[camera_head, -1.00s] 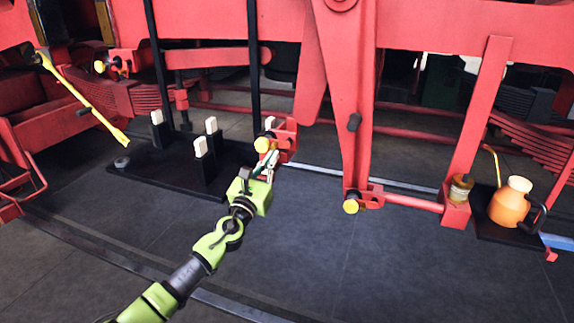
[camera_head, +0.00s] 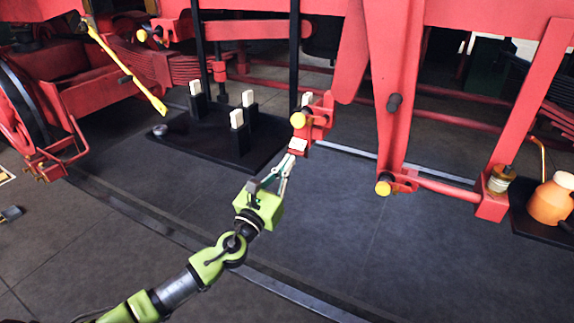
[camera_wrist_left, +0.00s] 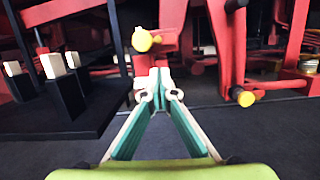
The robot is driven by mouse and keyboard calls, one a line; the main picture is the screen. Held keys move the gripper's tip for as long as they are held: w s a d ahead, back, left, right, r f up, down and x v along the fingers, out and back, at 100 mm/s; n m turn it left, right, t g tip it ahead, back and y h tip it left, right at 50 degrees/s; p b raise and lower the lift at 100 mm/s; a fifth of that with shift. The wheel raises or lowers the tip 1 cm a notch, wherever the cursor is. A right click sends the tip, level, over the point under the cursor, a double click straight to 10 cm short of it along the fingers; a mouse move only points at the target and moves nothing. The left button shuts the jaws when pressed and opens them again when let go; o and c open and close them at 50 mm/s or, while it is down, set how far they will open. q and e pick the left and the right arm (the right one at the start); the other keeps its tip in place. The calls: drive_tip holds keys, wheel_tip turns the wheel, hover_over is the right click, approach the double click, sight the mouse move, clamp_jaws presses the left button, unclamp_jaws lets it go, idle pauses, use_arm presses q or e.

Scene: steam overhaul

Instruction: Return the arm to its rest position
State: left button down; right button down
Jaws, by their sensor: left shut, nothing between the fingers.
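My left arm (camera_head: 176,289), green with a grey section, reaches in from the lower left of the head view. Its left gripper (camera_head: 287,165) is shut and empty. The fingertips point up toward a red bracket with a yellow knob (camera_head: 298,120), and appear just below it. In the left wrist view the closed fingertips (camera_wrist_left: 157,92) come together in front of the red bracket, with the yellow knob (camera_wrist_left: 142,40) above them. I cannot tell whether the tips touch the bracket. My right gripper is not in view.
A black stand (camera_head: 205,148) with white-topped posts (camera_head: 237,120) is left of the bracket. A yellow bar (camera_head: 127,72) leans at upper left. Red rods and a second yellow knob (camera_head: 383,188) lie right. An orange oil can (camera_head: 549,204) stands far right. The front floor is clear.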

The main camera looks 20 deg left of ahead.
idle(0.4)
use_arm(q)
drive_tip(key=s+a+f+n+g+y, duration=0.1)
drive_tip(key=a+f+n+g, duration=0.15)
drive_tip(key=f, duration=0.55)
drive_tip(key=s+a+f+n+g+y, duration=0.1)
drive_tip(key=f+n, duration=0.3)
drive_tip(key=f, duration=0.4)
drive_tip(key=a+f+n+g+y, duration=0.1)
drive_tip(key=f+n+g, duration=0.15)
drive_tip(key=f, duration=0.55)
drive_tip(key=s+f+n+g, duration=0.3)
drive_tip(key=s+f+n, duration=0.3)
drive_tip(key=f, duration=0.5)
drive_tip(key=s+f+n+g, duration=0.25)
drive_tip(key=s+f, duration=0.45)
drive_tip(key=f, duration=0.4)
drive_tip(key=s+d+f+n+g, duration=0.2)
drive_tip(key=s+f+n, duration=0.3)
drive_tip(key=s, duration=0.8)
drive_tip(key=s+d+f+n+g+h, duration=0.1)
drive_tip(key=s+d+f+n+g, duration=0.2)
drive_tip(key=s, duration=1.1)
drive_tip(key=s+d+f+n+g+h, duration=0.1)
drive_tip(key=s+d+f+n+g, duration=0.2)
drive_tip(key=s+f+n, duration=0.6)
drive_tip(key=s+d+f, duration=0.2)
drive_tip(key=s+f, duration=0.3)
drive_tip(key=shift+s, duration=0.2)
